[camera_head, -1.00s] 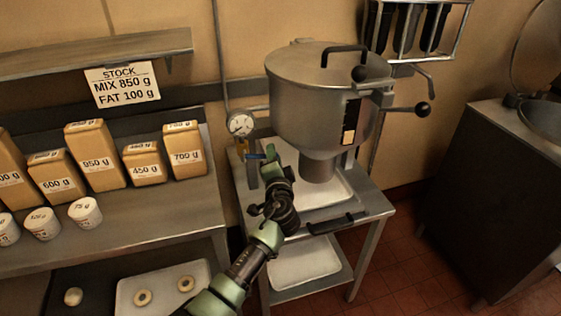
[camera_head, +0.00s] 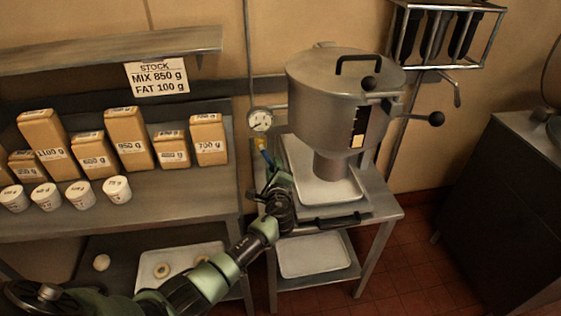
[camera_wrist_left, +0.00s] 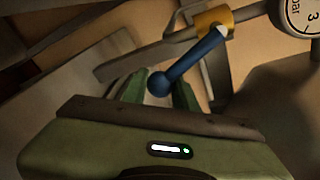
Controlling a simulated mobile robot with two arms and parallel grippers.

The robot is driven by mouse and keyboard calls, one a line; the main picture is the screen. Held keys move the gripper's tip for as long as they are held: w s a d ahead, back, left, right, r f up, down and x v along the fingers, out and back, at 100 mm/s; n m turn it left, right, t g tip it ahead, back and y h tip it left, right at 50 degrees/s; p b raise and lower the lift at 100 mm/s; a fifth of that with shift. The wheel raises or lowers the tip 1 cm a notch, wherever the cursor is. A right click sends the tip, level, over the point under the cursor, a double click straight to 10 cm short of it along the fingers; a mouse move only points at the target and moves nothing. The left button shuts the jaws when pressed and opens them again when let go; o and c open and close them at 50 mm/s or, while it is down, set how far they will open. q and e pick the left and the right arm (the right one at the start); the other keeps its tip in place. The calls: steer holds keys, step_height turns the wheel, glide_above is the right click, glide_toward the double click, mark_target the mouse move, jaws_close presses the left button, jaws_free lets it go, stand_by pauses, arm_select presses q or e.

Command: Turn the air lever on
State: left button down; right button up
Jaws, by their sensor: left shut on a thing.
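The blue air lever (camera_wrist_left: 191,60) sticks out from a yellow valve fitting (camera_wrist_left: 214,20) below the pressure gauge. In the head view the blue lever (camera_head: 265,156) slants downward beside the hopper stand. My left gripper (camera_head: 273,176) is at its lower end. In the left wrist view the green fingers of my left gripper (camera_wrist_left: 160,90) stand on both sides of the lever's round end, shut on it. The finger contact is partly hidden in the head view. My right gripper is out of view.
A white-faced gauge (camera_head: 260,119) sits just above the valve. The steel hopper (camera_head: 335,100) with its side lever stands close on the right, over a white tray (camera_head: 310,187). A shelf with several bags and tubs (camera_head: 117,189) is on the left.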

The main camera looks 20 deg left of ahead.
arm_select(q)
steer(key=shift+s+a+f+m+g+y+p, duration=0.25)
steer(key=shift+s+a+m+p, duration=0.4)
steer(key=shift+m, duration=0.35)
steer(key=shift+s+a+f+m+g+y+p, duration=0.25)
steer(key=shift+s+a+m+p, duration=0.25)
steer(key=shift+a+m, duration=0.4)
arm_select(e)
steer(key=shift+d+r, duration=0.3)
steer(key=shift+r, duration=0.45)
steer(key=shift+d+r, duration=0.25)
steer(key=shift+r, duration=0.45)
arm_select(q)
steer(key=shift+w, duration=0.1)
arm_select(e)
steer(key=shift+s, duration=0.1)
arm_select(q)
steer(key=c, duration=1.1)
jaws_free()
steer(key=shift+r, duration=0.1)
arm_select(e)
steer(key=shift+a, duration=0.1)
arm_select(q)
steer(key=shift+d, duration=0.1)
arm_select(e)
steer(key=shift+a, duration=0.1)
